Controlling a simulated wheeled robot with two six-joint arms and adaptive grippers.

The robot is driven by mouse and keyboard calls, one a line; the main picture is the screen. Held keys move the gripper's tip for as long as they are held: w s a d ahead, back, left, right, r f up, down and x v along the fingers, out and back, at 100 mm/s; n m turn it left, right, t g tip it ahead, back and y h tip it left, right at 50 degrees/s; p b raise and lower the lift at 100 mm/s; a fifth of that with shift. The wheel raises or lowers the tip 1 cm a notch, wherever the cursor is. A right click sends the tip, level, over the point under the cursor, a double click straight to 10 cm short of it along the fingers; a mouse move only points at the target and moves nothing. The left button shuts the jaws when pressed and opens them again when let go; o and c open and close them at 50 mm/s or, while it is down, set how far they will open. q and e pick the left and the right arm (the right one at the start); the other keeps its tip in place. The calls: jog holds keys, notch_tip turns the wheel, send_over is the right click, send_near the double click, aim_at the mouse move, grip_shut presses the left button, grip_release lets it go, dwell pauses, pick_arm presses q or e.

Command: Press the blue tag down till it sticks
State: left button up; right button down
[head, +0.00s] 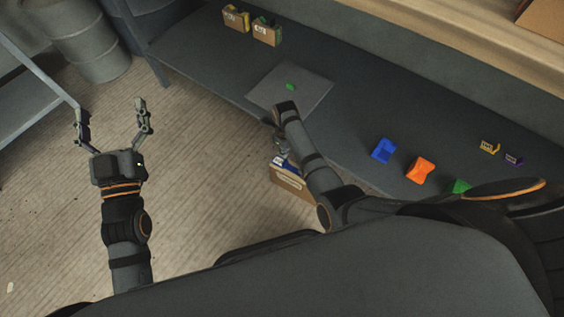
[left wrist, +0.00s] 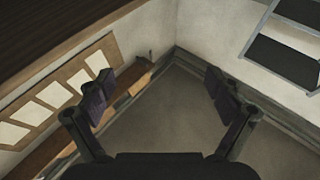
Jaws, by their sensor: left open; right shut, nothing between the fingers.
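I cannot make out a blue tag for certain. A blue block-like piece (head: 383,150) lies on the dark bench. Small blue and white bits also show at the top of a cardboard box (head: 291,183) below the bench edge, too small to identify. My left gripper (head: 111,106) is open and empty over the floor, well left of the bench; its spread fingers also show in the left wrist view (left wrist: 166,92). My right gripper (head: 281,147) is shut and empty just above that box, partly hidden by my own wrist.
A grey mat (head: 315,92) with a small green piece (head: 291,86) lies on the bench (head: 350,120). An orange block (head: 420,170), a green one (head: 461,186) and small yellow and purple pieces lie to the right. Two cardboard boxes stand at the back. A barrel (head: 88,42) stands at left.

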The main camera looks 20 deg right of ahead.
jog(key=shift+r, duration=0.3)
jog(key=shift+r+p, duration=0.15)
jog(key=shift+p, duration=0.35)
jog(key=shift+r, duration=0.2)
jog(key=shift+r+p, duration=0.15)
jog(key=shift+p, duration=0.25)
pick_arm(q)
notch_tip(320, 180, down, 17)
jog(key=s+g, duration=0.2)
jog(key=g, duration=0.6)
jog(key=shift+d, duration=0.15)
jog(key=shift+f, duration=0.1)
